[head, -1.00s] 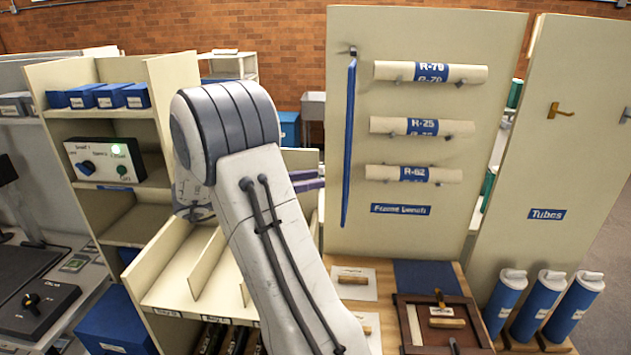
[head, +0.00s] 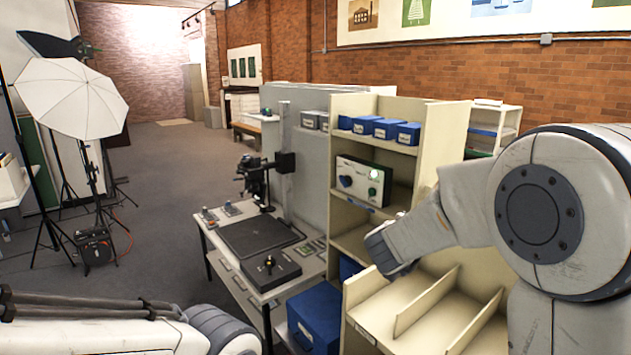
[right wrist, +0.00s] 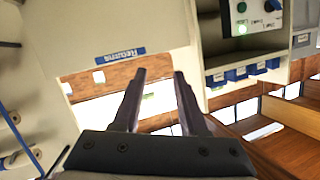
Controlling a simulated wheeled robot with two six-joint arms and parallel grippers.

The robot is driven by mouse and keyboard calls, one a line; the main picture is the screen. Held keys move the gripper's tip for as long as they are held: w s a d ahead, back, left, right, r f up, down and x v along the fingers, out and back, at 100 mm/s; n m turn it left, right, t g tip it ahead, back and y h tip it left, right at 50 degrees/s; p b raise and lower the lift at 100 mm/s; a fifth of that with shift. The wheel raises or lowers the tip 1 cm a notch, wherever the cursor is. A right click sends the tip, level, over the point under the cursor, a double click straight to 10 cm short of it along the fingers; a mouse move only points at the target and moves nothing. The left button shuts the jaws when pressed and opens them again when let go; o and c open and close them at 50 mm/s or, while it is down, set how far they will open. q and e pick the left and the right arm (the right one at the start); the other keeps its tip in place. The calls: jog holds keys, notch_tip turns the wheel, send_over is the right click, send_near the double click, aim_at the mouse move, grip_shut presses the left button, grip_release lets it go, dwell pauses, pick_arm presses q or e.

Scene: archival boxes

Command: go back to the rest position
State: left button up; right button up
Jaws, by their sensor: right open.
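My right gripper (right wrist: 160,76) is open, with its two dark fingers apart and nothing between them in the right wrist view. My left arm lies along the bottom left of the head view. Its gripper is out of the frame.
A control box (head: 363,182) with a green light sits on the shelf unit, below several blue boxes (head: 375,127). A copy stand table (head: 262,240) stands left of it, with a blue bin (head: 315,315) below. A white umbrella (head: 72,97) stands far left. Grey floor (head: 165,165) between is open.

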jog(key=a+f+n+t+y, duration=0.2)
jog(key=a+n+y, duration=0.4)
jog(key=a, duration=0.8)
jog(key=s+a+f+n+g+y, duration=0.2)
jog(key=s+a+n+y, duration=0.15)
jog(key=s+a, duration=0.3)
jog(key=s+a+f+n+g+y, duration=0.3)
jog(key=s+a+y, duration=0.15)
jog(key=a, duration=0.25)
jog(key=s+a+f+n+g, duration=0.2)
jog(key=s+f+n+g, duration=0.15)
jog(key=s, duration=0.95)
jog(key=s+d+f+n+g+h, duration=0.2)
jog(key=s+d+g, duration=0.3)
jog(key=s, duration=0.6)
jog(key=shift+s+d+f+n+h, duration=0.3)
jog(key=shift+d+f+n+h, duration=0.2)
jog(key=shift+h, duration=0.2)
